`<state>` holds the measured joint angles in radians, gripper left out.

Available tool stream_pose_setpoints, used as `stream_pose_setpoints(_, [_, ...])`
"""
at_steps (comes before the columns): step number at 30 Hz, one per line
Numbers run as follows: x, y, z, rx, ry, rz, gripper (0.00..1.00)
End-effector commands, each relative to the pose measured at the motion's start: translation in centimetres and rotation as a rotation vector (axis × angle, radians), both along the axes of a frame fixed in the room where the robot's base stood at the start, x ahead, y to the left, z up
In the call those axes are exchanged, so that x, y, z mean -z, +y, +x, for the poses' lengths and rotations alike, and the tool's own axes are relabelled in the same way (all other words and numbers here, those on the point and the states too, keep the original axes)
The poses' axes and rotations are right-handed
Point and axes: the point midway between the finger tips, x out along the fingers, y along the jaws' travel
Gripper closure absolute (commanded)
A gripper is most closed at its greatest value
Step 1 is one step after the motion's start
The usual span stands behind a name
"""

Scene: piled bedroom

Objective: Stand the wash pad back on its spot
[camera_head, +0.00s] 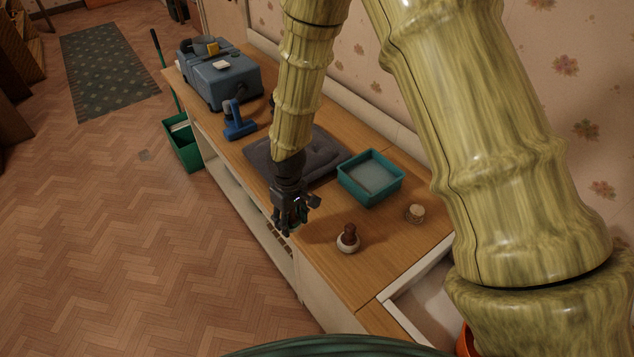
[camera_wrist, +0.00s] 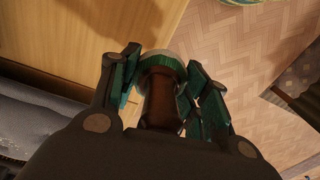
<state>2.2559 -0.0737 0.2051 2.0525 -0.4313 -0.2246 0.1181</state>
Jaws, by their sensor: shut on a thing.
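My gripper (camera_head: 289,222) is over the front edge of the wooden top, left of the teal tray. In the wrist view my gripper (camera_wrist: 163,78) is shut on a brown-handled thing with a pale, green-tinged round end, which looks like the wash pad (camera_wrist: 160,98). The fingers lie on both sides of its handle, and the round end points away from the palm. In the head view the fingers mostly hide it. A similar brown-knobbed piece with a pale round base (camera_head: 348,240) stands upright on the top, right of my gripper.
The teal tray (camera_head: 371,194) and a small round pale-topped thing (camera_head: 416,212) stand to the right. A dark grey cushion (camera_head: 318,155), a blue tool (camera_head: 238,121) and a blue case (camera_head: 222,84) lie farther back. Bare wood (camera_head: 375,262) shows near the brown-knobbed piece.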

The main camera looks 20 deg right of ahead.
Motion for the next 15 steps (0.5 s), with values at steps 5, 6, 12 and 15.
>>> stream_pose_setpoints(5, [-1.2,-2.0,2.1,-0.303,0.000,0.011,0.98])
stream_pose_setpoints(6, [-1.4,-2.6,2.4,-0.373,0.000,0.012,0.98])
stream_pose_setpoints(12, [-2.5,-5.7,3.9,-0.713,-0.010,0.011,0.98])
stream_pose_setpoints(15, [-3.0,-7.1,4.5,-0.864,-0.014,0.006,0.98])
